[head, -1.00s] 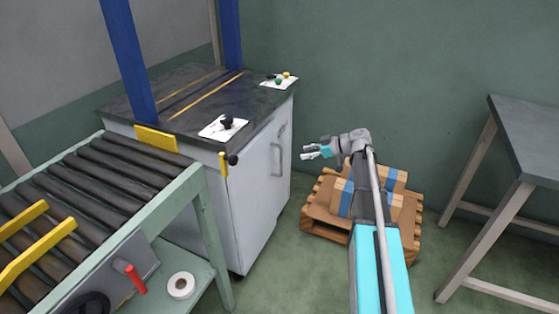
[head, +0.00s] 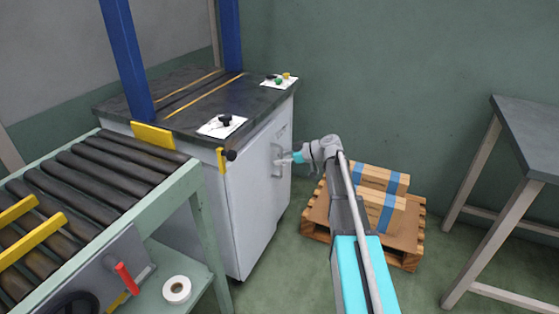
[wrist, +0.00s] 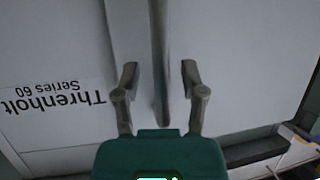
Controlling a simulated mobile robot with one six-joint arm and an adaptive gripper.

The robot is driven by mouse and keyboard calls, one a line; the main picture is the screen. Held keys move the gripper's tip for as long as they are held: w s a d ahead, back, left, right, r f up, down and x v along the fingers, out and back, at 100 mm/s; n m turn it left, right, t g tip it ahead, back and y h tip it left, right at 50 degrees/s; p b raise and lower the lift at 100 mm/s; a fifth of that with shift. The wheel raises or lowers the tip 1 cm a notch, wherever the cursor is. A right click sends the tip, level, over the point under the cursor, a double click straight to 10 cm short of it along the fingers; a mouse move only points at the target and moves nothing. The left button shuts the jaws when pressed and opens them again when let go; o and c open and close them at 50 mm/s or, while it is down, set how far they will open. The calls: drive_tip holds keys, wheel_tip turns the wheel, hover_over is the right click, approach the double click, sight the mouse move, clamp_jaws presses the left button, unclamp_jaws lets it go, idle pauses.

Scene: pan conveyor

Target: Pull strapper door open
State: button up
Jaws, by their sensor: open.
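The strapper is a white cabinet with a dark top, and its door (head: 258,190) looks shut in the head view. A grey upright handle (head: 279,146) is on the door's right part. My gripper (head: 283,160) is at the handle, its fingers pointing left at the door. In the wrist view the door panel (wrist: 60,50) carries upside-down "Threnholt Series 60" lettering. The handle bar (wrist: 159,60) runs down between the two fingers of my gripper (wrist: 160,80). The fingers are apart, one on each side of the bar, with gaps visible. Whether either finger touches the bar cannot be told.
A roller conveyor (head: 110,172) with yellow guides stands at the left. A pallet (head: 405,245) with boxes (head: 378,210) lies on the floor behind my arm. A grey table (head: 530,130) is at the right. Open floor lies in front of the door.

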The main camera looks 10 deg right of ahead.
clamp_jaws()
